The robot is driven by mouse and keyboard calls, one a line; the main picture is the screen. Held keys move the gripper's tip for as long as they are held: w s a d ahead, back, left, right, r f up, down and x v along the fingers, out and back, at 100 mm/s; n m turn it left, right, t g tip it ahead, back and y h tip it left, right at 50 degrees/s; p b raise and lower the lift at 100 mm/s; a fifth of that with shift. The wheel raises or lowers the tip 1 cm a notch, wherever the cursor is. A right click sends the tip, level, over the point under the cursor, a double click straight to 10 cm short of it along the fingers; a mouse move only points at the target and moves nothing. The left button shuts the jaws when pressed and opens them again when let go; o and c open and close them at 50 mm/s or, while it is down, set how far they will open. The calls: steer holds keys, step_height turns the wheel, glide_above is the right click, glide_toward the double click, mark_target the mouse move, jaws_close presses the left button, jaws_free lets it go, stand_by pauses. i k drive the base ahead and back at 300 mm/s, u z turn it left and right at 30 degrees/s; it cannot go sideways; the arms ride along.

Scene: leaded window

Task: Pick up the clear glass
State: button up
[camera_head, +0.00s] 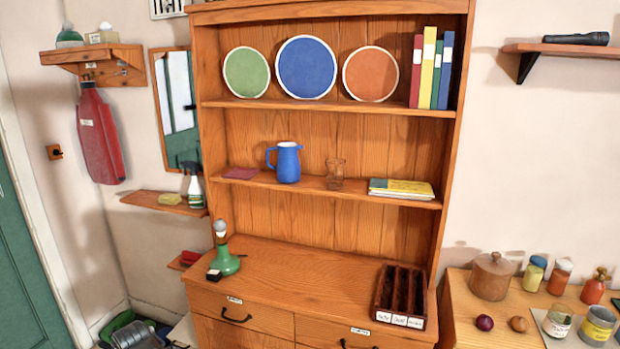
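The clear glass (335,174) stands upright on the middle shelf of the wooden hutch. It is see-through, so the brown wood shows through it. A blue jug (285,162) stands to its left and a yellow book or stack of papers (401,189) lies to its right, both apart from it. My gripper is not in view.
A dark divided tray (384,291) and a green lamp base (224,262) stand on the hutch counter (300,278). The counter between them is clear. The shelf above (325,107) holds plates and binders. A side table with jars (490,276) stands right.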

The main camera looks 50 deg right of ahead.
mark_target(335, 167)
steer(key=u, duration=0.1)
steer(key=i, duration=1)
steer(key=z, duration=0.05)
